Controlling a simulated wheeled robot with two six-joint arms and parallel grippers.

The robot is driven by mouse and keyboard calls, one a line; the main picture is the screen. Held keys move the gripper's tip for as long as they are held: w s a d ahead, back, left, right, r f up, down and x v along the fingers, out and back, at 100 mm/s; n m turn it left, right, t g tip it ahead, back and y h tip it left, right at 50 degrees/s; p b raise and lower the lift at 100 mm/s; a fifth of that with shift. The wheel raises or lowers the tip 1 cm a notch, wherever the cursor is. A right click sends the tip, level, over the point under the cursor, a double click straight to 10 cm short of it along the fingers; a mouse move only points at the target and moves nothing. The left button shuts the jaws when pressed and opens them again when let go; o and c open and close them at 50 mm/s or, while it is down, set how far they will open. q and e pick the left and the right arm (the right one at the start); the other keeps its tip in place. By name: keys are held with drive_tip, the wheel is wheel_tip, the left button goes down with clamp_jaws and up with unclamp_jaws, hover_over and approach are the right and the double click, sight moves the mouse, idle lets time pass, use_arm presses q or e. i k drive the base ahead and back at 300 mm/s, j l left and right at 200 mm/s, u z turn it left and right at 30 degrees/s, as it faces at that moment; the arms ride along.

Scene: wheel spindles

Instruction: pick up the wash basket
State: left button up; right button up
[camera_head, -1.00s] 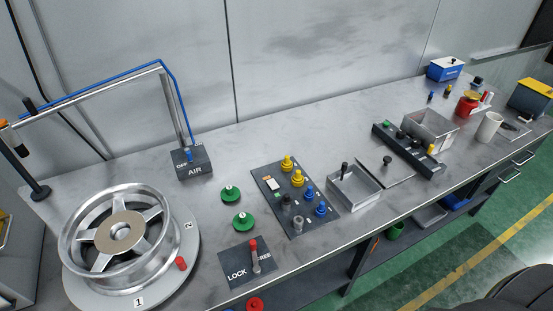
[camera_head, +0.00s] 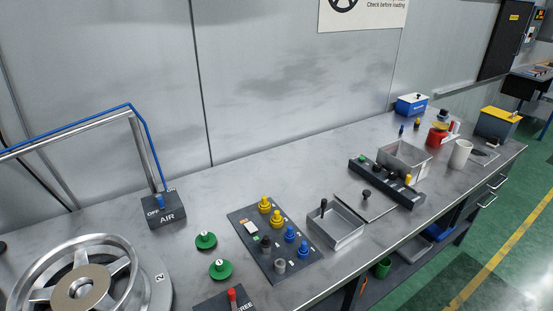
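An open square metal container (camera_head: 336,229) with an upright black-topped handle stands on the bench, right of the dark panel with coloured knobs. It looks like the wash basket, but no label confirms this. A flat metal plate (camera_head: 374,206) with a black knob lies beside it on the right. A larger open metal bin (camera_head: 404,158) stands farther back behind a dark strip of knobs. Neither of my grippers is in view.
A wheel (camera_head: 82,280) on its stand fills the lower left. The AIR box (camera_head: 163,212), green knobbed discs (camera_head: 205,240) and the knob panel (camera_head: 256,241) are left of the container. A white cup (camera_head: 460,154) and blue box (camera_head: 411,105) stand farther right.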

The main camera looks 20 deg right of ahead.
sight(334, 224)
drive_tip(key=z, duration=1.25)
